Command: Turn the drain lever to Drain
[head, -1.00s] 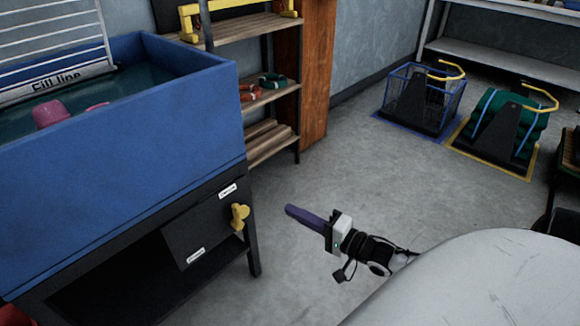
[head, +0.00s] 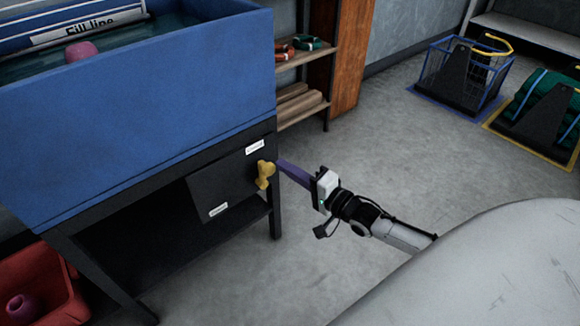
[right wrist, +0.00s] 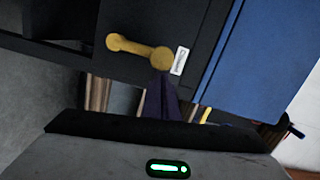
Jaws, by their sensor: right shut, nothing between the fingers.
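The yellow drain lever (head: 264,174) is mounted on a dark panel (head: 225,187) under the blue tank (head: 150,110). Its handle hangs down in the head view. One small white label (head: 255,147) sits above the lever and another (head: 218,210) sits lower left; their words are too small to read. My right gripper (head: 280,166) is shut and empty, its purple fingers at the lever's upper right side. In the right wrist view the lever (right wrist: 140,50) lies just beyond the fingertips (right wrist: 161,80); I cannot tell whether they touch. My left gripper is not in view.
The tank holds water, a pink object (head: 81,51) and a fill-line board (head: 90,28). A red bin (head: 35,285) stands at lower left. A wooden shelf (head: 305,110) stands behind. Two framed baskets (head: 460,75) are at the right. The floor between is clear.

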